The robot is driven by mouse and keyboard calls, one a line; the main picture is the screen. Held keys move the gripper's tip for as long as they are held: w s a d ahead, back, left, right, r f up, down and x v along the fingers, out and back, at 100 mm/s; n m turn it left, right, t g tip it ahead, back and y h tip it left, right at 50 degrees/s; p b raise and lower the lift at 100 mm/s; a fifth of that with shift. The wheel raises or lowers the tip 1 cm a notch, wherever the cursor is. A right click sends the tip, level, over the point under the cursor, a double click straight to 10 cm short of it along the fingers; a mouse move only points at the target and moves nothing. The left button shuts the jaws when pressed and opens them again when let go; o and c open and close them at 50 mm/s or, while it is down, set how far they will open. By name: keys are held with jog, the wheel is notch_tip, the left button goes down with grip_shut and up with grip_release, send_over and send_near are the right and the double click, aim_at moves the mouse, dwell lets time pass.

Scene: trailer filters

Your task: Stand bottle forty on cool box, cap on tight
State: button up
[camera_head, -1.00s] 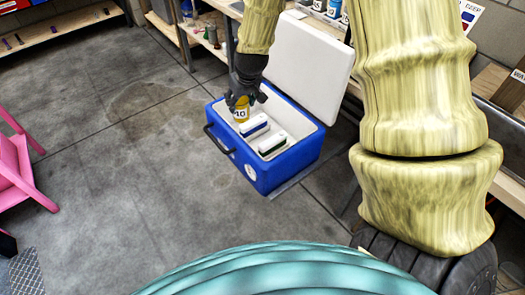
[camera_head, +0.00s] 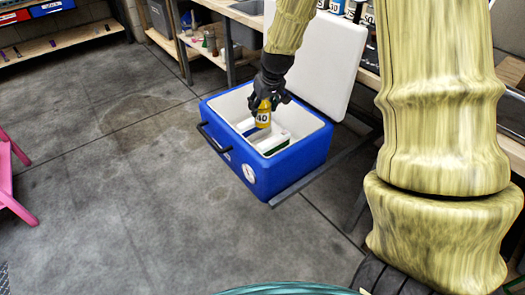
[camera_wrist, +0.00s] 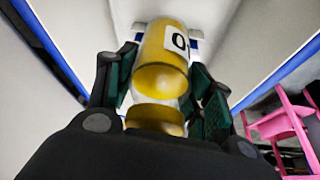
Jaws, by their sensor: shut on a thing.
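A yellow bottle labelled 40 (camera_head: 263,118) is held by my gripper (camera_head: 267,100), over the open cool box. In the wrist view the bottle (camera_wrist: 163,62) sits between both fingers (camera_wrist: 161,88), with its label partly in sight and a yellow cap (camera_wrist: 155,118) nearest the camera. I cannot tell whether the cap is tight. The blue cool box (camera_head: 272,178) stands on the floor with its white lid (camera_head: 315,62) tipped open at the back. Inside it lie white packs (camera_head: 273,144), partly hidden by the bottle.
A workbench with bottles (camera_head: 352,12) runs along the back right. A shelf of small items (camera_head: 208,42) stands behind the box. A pink chair (camera_head: 12,180) is at the left edge. The grey floor left of the box is clear.

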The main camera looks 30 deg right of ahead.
aim_at(266, 118)
jog(key=shift+f+b, duration=1.55)
jog(key=shift+f, duration=3.55)
jog(key=shift+f, duration=0.1)
jog(key=o, duration=1.3)
jog(key=shift+o, duration=0.2)
jog(key=p+v, duration=0.3)
jog(key=v, duration=0.8)
jog(key=shift+s+r, duration=0.25)
jog(key=shift+r, duration=0.3)
